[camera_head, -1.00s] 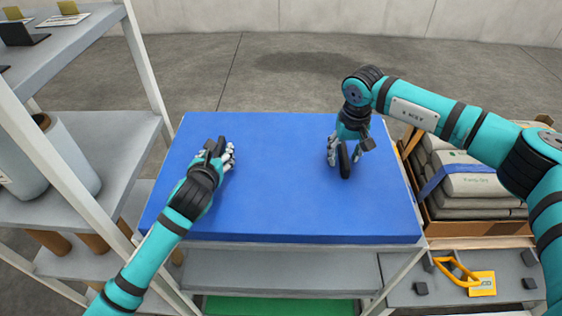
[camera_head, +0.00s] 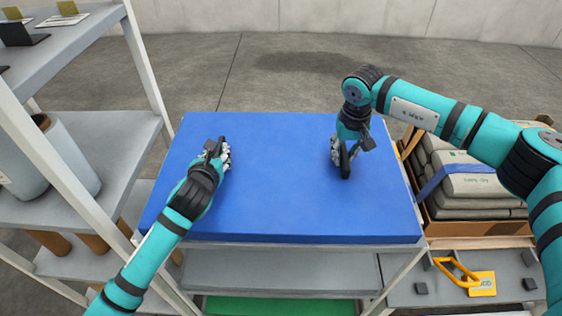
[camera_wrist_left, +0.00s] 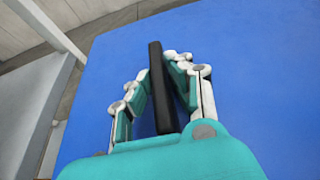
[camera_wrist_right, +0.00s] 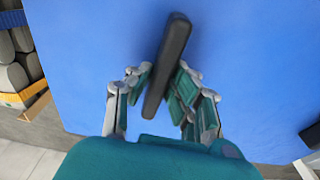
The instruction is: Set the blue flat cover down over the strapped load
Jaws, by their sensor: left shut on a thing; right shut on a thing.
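The blue flat cover (camera_head: 275,180) lies level on top of a light-framed rack in the middle of the head view, with two upright black handles. My left gripper (camera_head: 219,155) is shut on the left handle, a dark bar (camera_wrist_left: 160,85) between its fingers in the left wrist view. My right gripper (camera_head: 341,160) is shut on the right handle, which shows in the right wrist view (camera_wrist_right: 167,65). The strapped load (camera_head: 470,183), grey sacks with a blue strap, stands in a brown-sided holder at the right, partly hidden by my right arm. The cover is beside it.
A shelf unit (camera_head: 100,150) with light rolls stands close on the left. A low grey surface (camera_head: 400,292) at the lower right holds a yellow handle with a yellow tag (camera_head: 482,284) and dark blocks. Open concrete floor (camera_head: 300,75) lies behind the rack.

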